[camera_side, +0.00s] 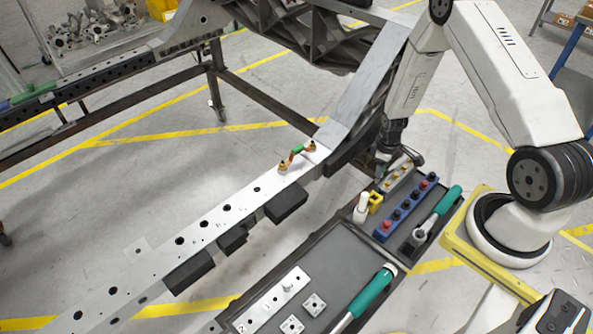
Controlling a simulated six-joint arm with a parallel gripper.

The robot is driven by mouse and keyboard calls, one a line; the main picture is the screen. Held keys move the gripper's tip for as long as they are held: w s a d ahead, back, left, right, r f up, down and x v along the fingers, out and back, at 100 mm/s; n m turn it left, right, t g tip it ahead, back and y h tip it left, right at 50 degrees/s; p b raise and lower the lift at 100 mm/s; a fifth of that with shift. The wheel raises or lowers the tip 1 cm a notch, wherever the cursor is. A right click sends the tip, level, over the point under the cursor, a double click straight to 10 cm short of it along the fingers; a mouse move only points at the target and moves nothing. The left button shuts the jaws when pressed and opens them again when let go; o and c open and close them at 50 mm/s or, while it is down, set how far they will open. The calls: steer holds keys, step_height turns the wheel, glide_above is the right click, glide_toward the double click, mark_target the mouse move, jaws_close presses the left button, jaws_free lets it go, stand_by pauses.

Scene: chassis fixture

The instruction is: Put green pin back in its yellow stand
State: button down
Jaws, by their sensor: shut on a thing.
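My gripper (384,172) points down at the back end of the tool tray, beside a small grey block with yellow-topped pieces (397,178). Its fingers are dark and small here. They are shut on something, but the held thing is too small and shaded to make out. I cannot clearly see a green pin in the jaws. A yellow piece (376,198) stands beside a white upright part in the tray; I cannot tell whether this or the grey block is the yellow stand.
A blue rack (405,208) with dark and red knobs and green-handled tools (372,292) lie in the dark tray (345,250). The long metal chassis beam (215,225) runs to the left, with a red-and-green piece (297,152) between two brass fittings on top.

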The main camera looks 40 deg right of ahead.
steer(key=shift+s+d+f, duration=0.15)
steer(key=shift+s+d, duration=0.05)
steer(key=shift+d, duration=0.05)
steer(key=shift+f, duration=0.2)
steer(key=shift+f, duration=2.7)
steer(key=shift+f, duration=2.35)
steer(key=shift+c, duration=1.2)
jaws_free()
steer(key=shift+c, duration=0.6)
steer(key=shift+r, duration=0.1)
